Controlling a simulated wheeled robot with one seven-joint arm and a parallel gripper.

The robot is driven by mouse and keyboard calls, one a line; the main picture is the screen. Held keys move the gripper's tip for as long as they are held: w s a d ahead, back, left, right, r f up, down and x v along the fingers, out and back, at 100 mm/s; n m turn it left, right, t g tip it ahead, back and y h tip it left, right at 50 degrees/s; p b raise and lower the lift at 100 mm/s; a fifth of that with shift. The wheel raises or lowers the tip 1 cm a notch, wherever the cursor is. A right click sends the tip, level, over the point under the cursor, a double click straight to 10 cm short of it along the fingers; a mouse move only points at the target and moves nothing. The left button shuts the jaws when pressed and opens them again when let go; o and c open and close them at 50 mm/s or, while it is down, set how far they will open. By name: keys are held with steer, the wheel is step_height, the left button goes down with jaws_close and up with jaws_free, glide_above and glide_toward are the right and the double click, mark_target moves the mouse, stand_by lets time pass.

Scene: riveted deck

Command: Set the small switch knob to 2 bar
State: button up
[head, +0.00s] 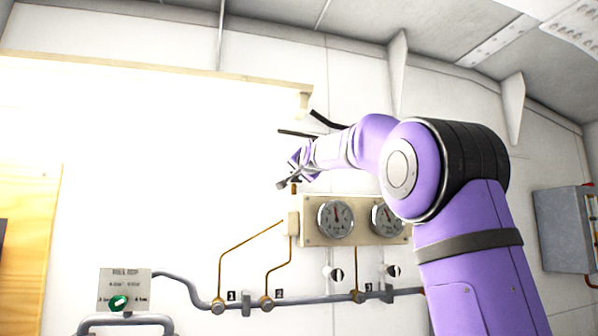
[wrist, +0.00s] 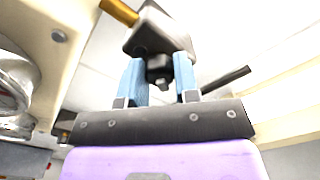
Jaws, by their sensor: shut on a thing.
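In the wrist view a small dark knob (wrist: 160,68) sits on the underside of a grey box (wrist: 160,28), which joins a brass pipe (wrist: 120,10). My gripper (wrist: 160,84) has its two blue fingers on either side of the knob and is shut on it. In the head view my gripper (head: 284,184) is up at the wall, just above the left end of a cream gauge panel. There the knob is hidden or too small to make out. I cannot read a scale, a 2 bar mark or where the knob points.
The cream panel (head: 312,232) carries two round gauges, the left one (head: 336,218) and the right one (head: 387,217). Below run brass pipes and a grey pipe with numbered tags. A green knob (head: 119,303) is at lower left. A grey box (head: 564,228) hangs at right.

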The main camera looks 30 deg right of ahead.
stand_by(0.4)
steer(key=o, duration=0.9)
steer(key=shift+s, duration=0.1)
steer(key=v, duration=1)
steer(key=shift+s, duration=0.3)
